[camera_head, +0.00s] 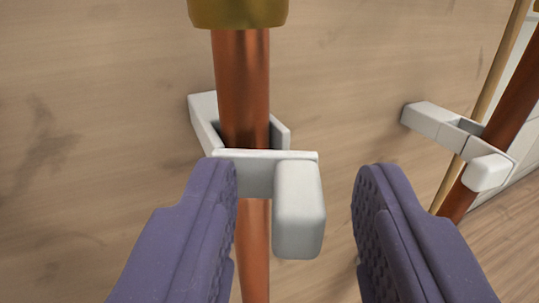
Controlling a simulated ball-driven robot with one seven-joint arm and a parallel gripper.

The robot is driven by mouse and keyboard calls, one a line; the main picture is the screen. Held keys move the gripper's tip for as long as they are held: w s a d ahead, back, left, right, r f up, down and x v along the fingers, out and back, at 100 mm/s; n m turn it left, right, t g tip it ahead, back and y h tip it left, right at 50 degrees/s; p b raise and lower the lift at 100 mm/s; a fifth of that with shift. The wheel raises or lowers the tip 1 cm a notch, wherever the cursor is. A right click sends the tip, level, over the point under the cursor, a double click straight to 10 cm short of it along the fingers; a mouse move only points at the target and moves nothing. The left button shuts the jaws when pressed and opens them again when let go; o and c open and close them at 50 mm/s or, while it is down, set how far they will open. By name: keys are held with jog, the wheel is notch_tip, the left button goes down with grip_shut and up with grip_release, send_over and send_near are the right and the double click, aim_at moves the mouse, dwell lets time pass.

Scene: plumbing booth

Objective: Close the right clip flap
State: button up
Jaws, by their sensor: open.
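A white clip (205,118) on the wooden wall stands around a vertical copper pipe (242,90) in the middle of the view. Its flap (262,170) crosses in front of the pipe, with a thick rounded block (299,212) at its right end. I cannot tell whether this flap is fully closed. My gripper (297,178) is open, with a purple finger on each side of the block. The left finger is close to the flap and overlaps it in the picture; contact is unclear. A clear gap separates the block from the right finger.
A second white clip (428,119) holds a darker copper pipe (512,95) at the right, its rounded end (488,172) in front. A thin tan rod (497,62) runs behind it. A brass fitting (238,10) tops the middle pipe. Bare wall lies between the clips.

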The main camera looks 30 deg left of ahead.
jog(key=shift+w+a, duration=0.1)
grip_shut()
jog(key=shift+w+d+n+g+y+b, duration=0.25)
jog(key=shift+n+g+y+b, duration=0.15)
jog(key=shift+n+y, duration=0.25)
jog(key=shift+w+d+n+g+y+b, duration=0.1)
jog(key=shift+w+n+g+y+b, duration=0.25)
jog(key=shift+y, duration=0.5)
jog(key=shift+w+r+n+g+y+p, duration=0.1)
jog(key=shift+w+n+g+y+p, duration=0.15)
jog(key=shift+n+g+y, duration=0.4)
jog(key=shift+w+n+g+y+p, duration=0.1)
jog(key=shift+n+g+y+p, duration=0.15)
jog(key=shift+n+g+y, duration=0.35)
jog(key=shift+w+r+n+g+y+p, duration=0.1)
jog(key=shift+w+n+g+y+p, duration=0.15)
jog(key=shift+n+g+y, duration=0.4)
